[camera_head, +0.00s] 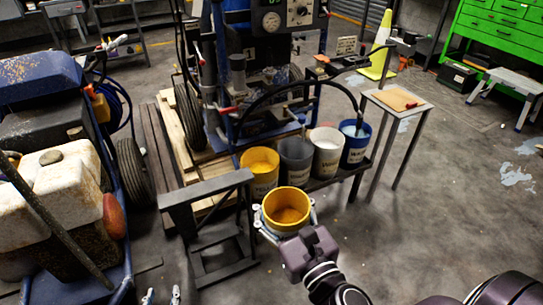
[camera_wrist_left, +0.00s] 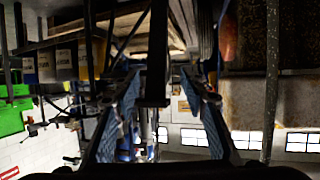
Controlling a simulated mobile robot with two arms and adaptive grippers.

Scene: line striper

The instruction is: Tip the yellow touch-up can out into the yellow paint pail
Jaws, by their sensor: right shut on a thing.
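The yellow touch-up can (camera_head: 286,211) is upright, with yellow paint showing inside it. My right gripper (camera_head: 284,222) is shut around the can's sides, in front of the row of pails. The yellow paint pail (camera_head: 259,168) stands just behind and to the left of the can, open at the top with yellow paint inside. The can hides part of the rack's front. My left gripper (camera_head: 162,296) is at the bottom edge, only its fingertips showing. In the left wrist view its fingers (camera_wrist_left: 165,105) are apart with nothing between them.
Grey (camera_head: 295,160), white (camera_head: 326,150) and blue (camera_head: 354,142) pails stand right of the yellow pail on a low rack. A dark metal stand (camera_head: 207,190) is left of the can. A small side table (camera_head: 398,101) stands right. Open floor lies at lower right.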

